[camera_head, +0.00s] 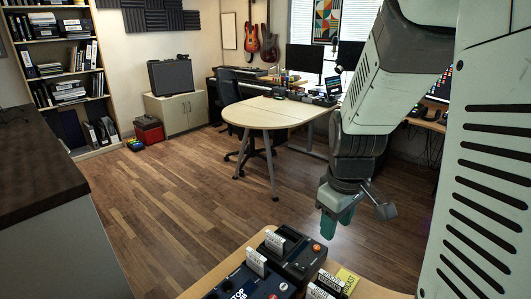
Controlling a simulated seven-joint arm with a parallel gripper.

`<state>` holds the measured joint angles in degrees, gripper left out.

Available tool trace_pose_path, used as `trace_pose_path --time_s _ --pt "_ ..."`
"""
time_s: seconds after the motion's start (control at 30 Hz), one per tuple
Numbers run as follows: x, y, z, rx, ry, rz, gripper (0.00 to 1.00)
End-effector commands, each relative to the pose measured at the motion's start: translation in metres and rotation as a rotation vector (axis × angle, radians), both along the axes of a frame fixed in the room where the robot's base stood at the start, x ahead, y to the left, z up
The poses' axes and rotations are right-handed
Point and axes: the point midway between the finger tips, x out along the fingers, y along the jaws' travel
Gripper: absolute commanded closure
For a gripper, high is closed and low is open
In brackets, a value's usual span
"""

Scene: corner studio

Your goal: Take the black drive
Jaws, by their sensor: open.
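I cannot pick out a black drive for certain in the head view. Near the bottom edge, a wooden tabletop (376,291) carries dark box-like devices. One black device (300,262) has an orange knob and a white label card standing on it. A dark blue device (245,284) with white lettering is in front of it, partly cut off by the frame. Small black-and-white labelled items (325,284) lie to the right, beside a yellow packet (347,279). My gripper (335,218), with green fingers, hangs open and empty above and beyond these devices.
A light wooden table (275,112) with metal legs stands mid-room, with a desk and monitors behind it. A dark-topped counter (35,165) is at left. A bookshelf (60,75) and a cabinet (178,112) stand at the back. The wooden floor between is clear.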

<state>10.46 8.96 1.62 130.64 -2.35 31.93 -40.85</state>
Motion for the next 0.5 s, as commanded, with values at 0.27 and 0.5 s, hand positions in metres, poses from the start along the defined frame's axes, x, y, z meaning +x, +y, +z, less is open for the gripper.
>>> trace_pose_path --time_s 0.27,0.5 --pt "0.011 -0.023 -0.090 0.021 0.133 0.167 0.54" --pt "0.011 -0.025 -0.122 0.028 0.153 0.196 0.54"
